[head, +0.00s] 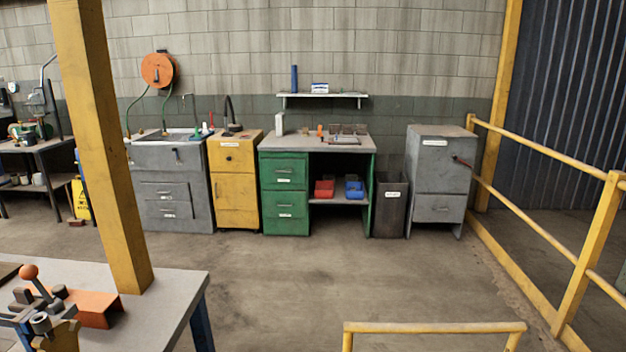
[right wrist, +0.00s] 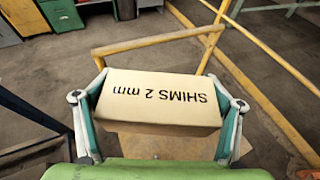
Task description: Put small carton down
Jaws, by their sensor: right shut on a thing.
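The small carton (right wrist: 160,98) is a tan box with "SHIMS 2 mm" printed on it, upside down in the right wrist view. My right gripper (right wrist: 160,108) is shut on it, with one finger against each side. Bare concrete floor and a yellow rail show beyond the carton, and a tan surface shows below it. Neither the carton nor my right gripper shows in the head view. My left gripper is not in view.
A grey worktable (head: 185,280) with a clamp-like tool stands at the near left, beside a yellow post (head: 103,150). A low yellow rail (head: 435,327) is in front, and a yellow railing (head: 540,240) runs along the right. A green desk (head: 285,195) and grey cabinet (head: 438,180) line the wall. The middle floor is clear.

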